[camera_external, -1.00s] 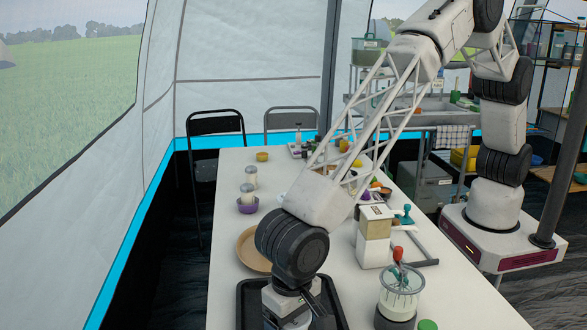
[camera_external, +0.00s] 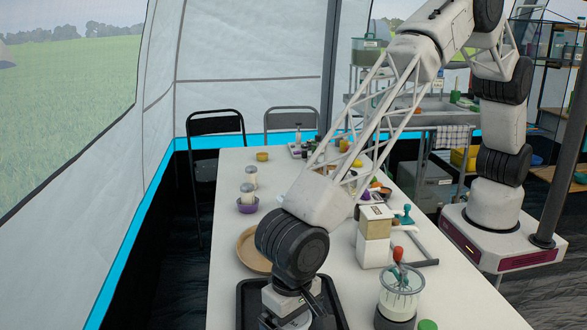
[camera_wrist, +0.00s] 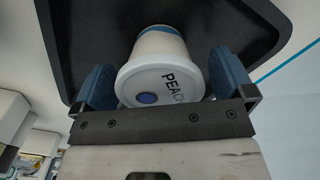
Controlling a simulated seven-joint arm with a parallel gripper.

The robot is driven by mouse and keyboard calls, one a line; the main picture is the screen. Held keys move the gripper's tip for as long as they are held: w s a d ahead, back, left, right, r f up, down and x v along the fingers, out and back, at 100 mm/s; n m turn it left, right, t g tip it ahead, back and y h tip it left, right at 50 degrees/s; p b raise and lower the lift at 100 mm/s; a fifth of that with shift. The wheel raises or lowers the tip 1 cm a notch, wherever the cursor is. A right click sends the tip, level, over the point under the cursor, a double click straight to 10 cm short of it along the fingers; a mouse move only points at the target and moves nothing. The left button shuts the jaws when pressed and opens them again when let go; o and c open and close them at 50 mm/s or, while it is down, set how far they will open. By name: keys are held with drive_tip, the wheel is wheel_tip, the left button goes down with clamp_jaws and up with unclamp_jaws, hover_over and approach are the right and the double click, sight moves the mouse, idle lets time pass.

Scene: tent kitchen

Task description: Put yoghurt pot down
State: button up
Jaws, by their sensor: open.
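The fingers are open, with a narrow gap visible on at least one side of the pot. In the external view my gripper is low over the black tray (camera_external: 247,292) at the table's near end; its fingertips and the pot are hidden there.
A tan round plate (camera_external: 246,248) lies just behind the tray. The table's left edge is close to the tray.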

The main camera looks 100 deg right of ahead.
wheel_tip(320, 180, up, 12)
idle(0.6)
idle(0.8)
drive_tip(key=s+d+r+n, duration=0.2)
drive_tip(key=s+d+r, duration=0.45)
drive_tip(key=d, duration=0.35)
drive_tip(key=s+d+r+n+t, duration=0.1)
drive_tip(key=s+d+r, duration=0.55)
drive_tip(key=d, duration=0.35)
drive_tip(key=s+d+r+n, duration=0.2)
drive_tip(key=s+d+r, duration=0.45)
drive_tip(key=d, duration=0.35)
drive_tip(key=s+d+n, duration=0.2)
drive_tip(key=s+d, duration=0.4)
drive_tip(key=s, duration=0.4)
drive_tip(key=s+d+n+t, duration=0.1)
drive_tip(key=s+d, duration=0.4)
drive_tip(key=s, duration=0.6)
drive_tip(key=s+d+f+n, duration=0.1)
drive_tip(key=s+d+n, duration=0.2)
drive_tip(key=s+d, duration=0.3)
drive_tip(key=shift+s+d+t, duration=0.3)
drive_tip(key=shift+s, duration=2.35)
